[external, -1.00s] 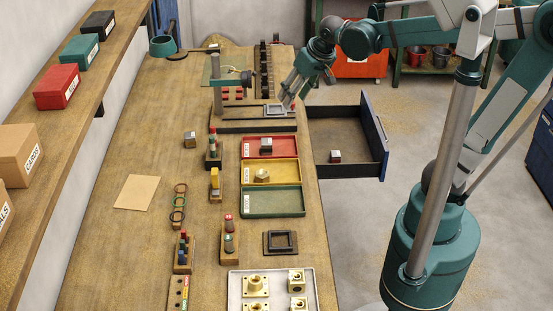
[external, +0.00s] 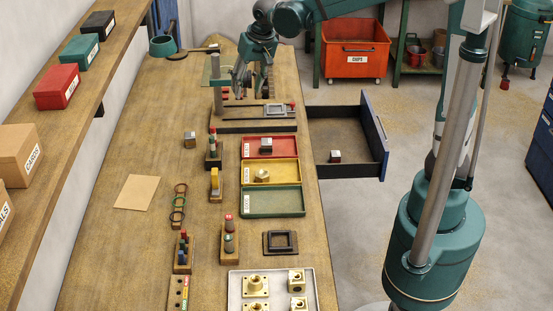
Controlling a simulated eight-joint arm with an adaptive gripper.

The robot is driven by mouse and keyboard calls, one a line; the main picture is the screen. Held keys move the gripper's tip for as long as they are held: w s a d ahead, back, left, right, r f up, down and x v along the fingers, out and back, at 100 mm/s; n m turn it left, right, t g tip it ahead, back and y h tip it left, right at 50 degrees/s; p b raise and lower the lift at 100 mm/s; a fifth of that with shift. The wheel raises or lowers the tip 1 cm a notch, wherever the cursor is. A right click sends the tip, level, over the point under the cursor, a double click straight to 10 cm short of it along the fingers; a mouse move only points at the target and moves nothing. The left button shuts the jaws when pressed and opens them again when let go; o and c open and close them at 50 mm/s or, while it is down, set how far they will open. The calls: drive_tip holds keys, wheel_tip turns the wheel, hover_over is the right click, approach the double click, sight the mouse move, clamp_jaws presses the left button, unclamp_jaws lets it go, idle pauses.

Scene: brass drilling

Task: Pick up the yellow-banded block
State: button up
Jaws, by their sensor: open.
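Several small grey-topped blocks show. One stands on the bare bench (external: 190,141) left of the drill stand's front, with a brownish side. My gripper (external: 241,86) is open and above the far part of the bench, at the drill stand. It is apart from these blocks, and its fingertips are partly lost among the stand's parts.
The drill stand (external: 218,98) rises close to my gripper. The open drawer juts out right of the bench. Yellow tray (external: 285,172) and green tray (external: 272,202) lie in front of the red tray. Small racks with upright pieces stand left of the trays. Bench around the paper (external: 136,192) is clear.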

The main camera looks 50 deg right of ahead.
drive_tip(key=w+a+f+m+g+p, duration=0.1)
drive_tip(key=w+a+f+p, duration=0.1)
drive_tip(key=w+a, duration=0.25)
drive_tip(key=w+a+f+m+p, duration=0.1)
drive_tip(key=w+a+f+p, duration=0.15)
drive_tip(key=w, duration=0.35)
drive_tip(key=m+g+p, duration=0.1)
drive_tip(key=g+p, duration=0.1)
drive_tip(key=p, duration=0.1)
hover_over(190, 134)
drive_tip(key=f, duration=0.8)
drive_tip(key=shift+s+d+f, duration=0.1)
drive_tip(key=shift+s+f, duration=0.2)
drive_tip(key=shift+w+a+f, duration=0.2)
drive_tip(key=shift+a+f, duration=0.1)
drive_tip(key=shift+f, duration=0.2)
drive_tip(key=shift+f, duration=1.3)
drive_tip(key=shift+d+f, duration=0.1)
drive_tip(key=shift+f, duration=2.5)
clamp_jaws()
